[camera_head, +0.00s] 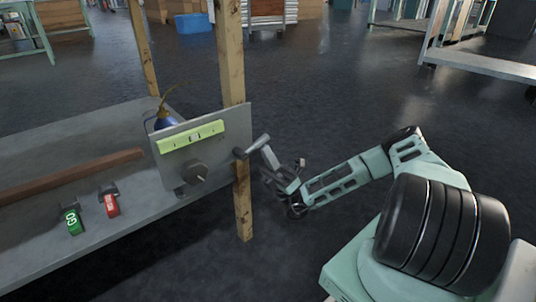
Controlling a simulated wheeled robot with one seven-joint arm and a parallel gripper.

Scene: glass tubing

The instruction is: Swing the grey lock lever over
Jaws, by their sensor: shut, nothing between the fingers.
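A grey lever (257,142) sits at the right edge of an upright grey panel (232,130). It slants up to the right from a dark round pivot end, in front of a wooden post. My gripper (267,152) is just right of and below the lever, pointing up and left toward it. Its light fingers look closed, with nothing seen between them. The fingertips are very near the lever; I cannot tell whether they touch it.
A wooden post (233,60) stands behind the panel. Floor beyond is open.

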